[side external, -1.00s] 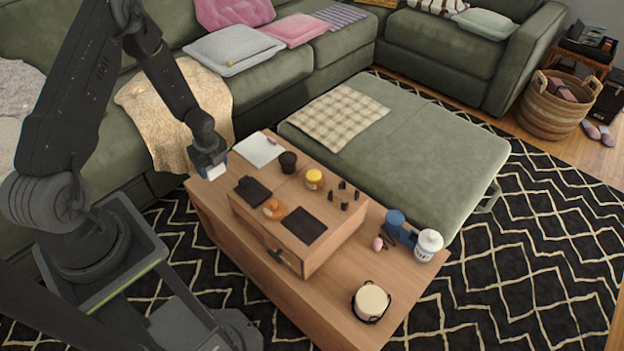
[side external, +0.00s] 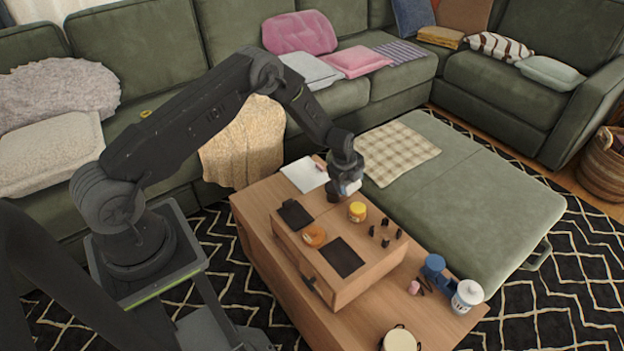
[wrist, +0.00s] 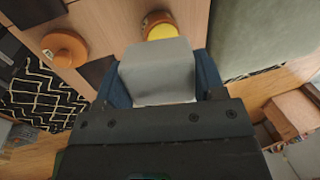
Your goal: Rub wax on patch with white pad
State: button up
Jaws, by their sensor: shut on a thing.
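My gripper (side external: 348,192) is shut on the white pad (side external: 349,187) and holds it above the table, just behind a yellow-topped jar (side external: 357,212). The pad fills the middle of the wrist view (wrist: 158,72), between blue fingers, with the jar (wrist: 158,22) just beyond it. Pad and jar look apart, though the exact gap is hard to judge. A flat dark square (side external: 342,257), possibly the patch, lies on the raised wooden box. A round orange piece (side external: 314,236) lies beside it and also shows in the wrist view (wrist: 64,47).
A dark folded item (side external: 295,213) lies at the box's left, and several small black pieces (side external: 385,236) stand at its right. A white sheet (side external: 304,174) lies behind. A blue item (side external: 434,266), a white canister (side external: 467,295) and a pot (side external: 399,340) stand on the lower tabletop.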

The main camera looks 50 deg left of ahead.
aim_at(360, 184)
jog(key=w+d, duration=0.2)
jog(key=shift+d, duration=0.4)
jog(key=shift+s+x, duration=0.2)
jog(key=shift+x, duration=0.7)
jog(key=shift+s+x, duration=0.2)
jog(key=shift+x, duration=0.7)
jog(key=shift+s+x, duration=0.2)
jog(key=shift+x, duration=0.75)
jog(key=shift+s+x, duration=0.2)
jog(key=shift+x, duration=0.75)
jog(key=shift+s, duration=0.1)
jog(key=shift+w+v, duration=0.25)
jog(key=shift+v, duration=0.9)
jog(key=shift+w+v, duration=0.25)
jog(key=shift+v, duration=0.9)
jog(key=shift+w+v, duration=0.3)
jog(key=shift+v, duration=0.85)
jog(key=shift+r, duration=0.2)
jog(key=s+d+m+g+y, duration=0.15)
jog(key=s+d+m, duration=0.25)
jog(key=s+m, duration=0.75)
jog(key=shift+s+a+f+n, duration=0.1)
jog(key=shift+s+f+n, duration=0.3)
jog(key=shift+f, duration=0.45)
jog(key=shift+s+d+f+n, duration=0.1)
jog(key=shift+s+f+n, duration=0.25)
jog(key=shift+f, duration=0.45)
jog(key=shift+s+a+f+n, duration=0.1)
jog(key=shift+s+f+n, duration=0.25)
jog(key=shift+f, duration=0.5)
